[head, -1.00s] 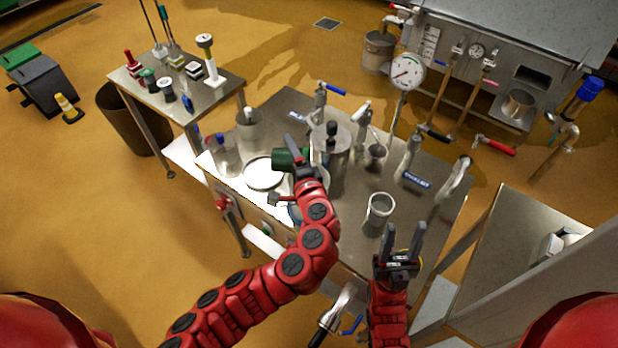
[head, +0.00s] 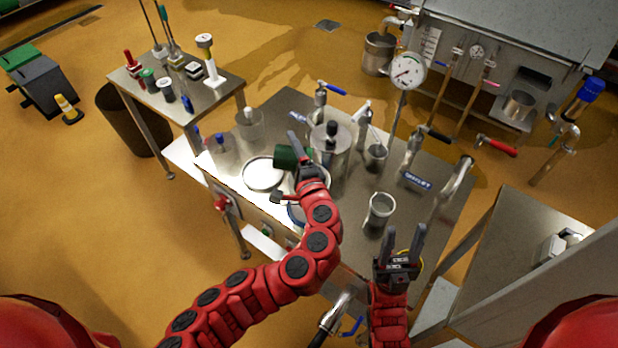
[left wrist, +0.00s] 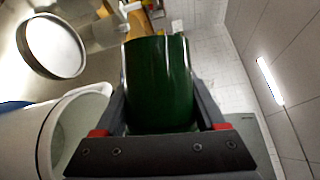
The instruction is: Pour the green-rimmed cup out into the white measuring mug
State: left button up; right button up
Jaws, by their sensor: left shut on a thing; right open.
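A dark green cup (head: 286,157) is held above the steel table by my left gripper (head: 297,152). In the left wrist view the green cup (left wrist: 158,85) sits between the two fingers (left wrist: 160,105), which are shut on it. It looks tilted onto its side in the head view; its mouth and contents are hidden. A white mug (left wrist: 28,138) with an open mouth stands at lower left in the left wrist view, beside the cup and apart from it. In the head view the mug is mostly hidden by my left arm. My right gripper (head: 404,234) is open and empty at the table's front.
A shallow round white dish (head: 264,174) lies left of the cup. A metal pot (head: 329,140), a glass beaker (head: 249,125) and a grey cup (head: 380,209) stand around. A dial gauge (head: 407,72) and taps rise at the back right. A side table (head: 203,98) stands left.

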pick_arm(q)
jog(key=shift+d+f+m+t+b, duration=0.3)
jog(key=shift+f+m+t+b, duration=0.2)
jog(key=shift+m+b, duration=0.5)
jog(key=shift+s+d+r+m+t+y+b, duration=0.15)
jog(key=shift+d+r+m+t+b, duration=0.15)
jog(key=shift+m+b, duration=0.35)
jog(key=shift+w+d+r+m+t+y+b, duration=0.1)
jog(key=shift+d+r+m+t+y+b, duration=0.1)
jog(key=shift+d+m+t+b, duration=0.4)
dwell(1.1)
jog(key=shift+s+d+r+m+t, duration=0.1)
jog(key=shift+r+m+t, duration=0.05)
jog(key=shift+r+m, duration=0.4)
jog(key=shift+d+r+m+t, duration=0.15)
jog(key=shift+r+m, duration=0.25)
jog(key=shift+m, duration=0.2)
jog(key=shift+a, duration=0.1)
dwell(0.7)
